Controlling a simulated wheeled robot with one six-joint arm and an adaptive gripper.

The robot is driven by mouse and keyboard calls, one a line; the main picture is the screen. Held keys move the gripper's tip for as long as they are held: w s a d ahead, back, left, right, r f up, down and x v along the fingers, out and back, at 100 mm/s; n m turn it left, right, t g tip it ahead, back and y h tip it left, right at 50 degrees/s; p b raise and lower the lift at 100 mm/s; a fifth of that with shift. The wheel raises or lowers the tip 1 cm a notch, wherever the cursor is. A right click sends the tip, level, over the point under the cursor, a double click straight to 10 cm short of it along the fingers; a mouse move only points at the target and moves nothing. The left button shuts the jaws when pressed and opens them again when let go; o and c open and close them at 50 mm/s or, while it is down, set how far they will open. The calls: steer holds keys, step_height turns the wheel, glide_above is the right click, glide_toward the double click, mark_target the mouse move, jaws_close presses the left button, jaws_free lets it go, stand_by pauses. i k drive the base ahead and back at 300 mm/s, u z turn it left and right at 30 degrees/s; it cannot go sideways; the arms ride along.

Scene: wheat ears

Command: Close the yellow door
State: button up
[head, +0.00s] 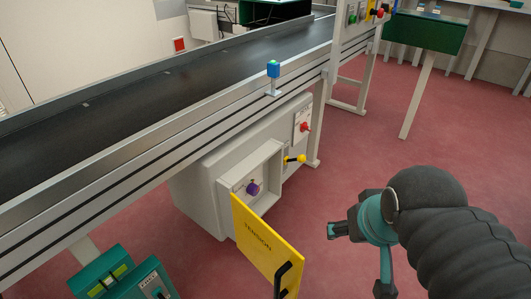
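The yellow door (262,245) stands open, swung out from a grey-white cabinet (200,195) under the conveyor. It carries the word TENSION and a black handle (282,280) near its free edge, at the bottom of the picture. Its left edge is at the cabinet's open recess, where a purple knob (253,188) shows. My gripper (359,260) is to the right of the door, apart from it. Its teal and dark fingers are spread, with nothing seen between them.
The conveyor (150,110) runs above the cabinet, with a blue-green button post (273,70) on its rail. A yellow lever (296,159) and a red knob (304,127) stick out from the cabinet. Teal control boxes (122,278) stand lower left. Red floor (345,150) is clear at right.

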mark_target(281, 264)
steer(key=u, duration=0.45)
steer(key=k, duration=0.85)
steer(key=z, duration=0.45)
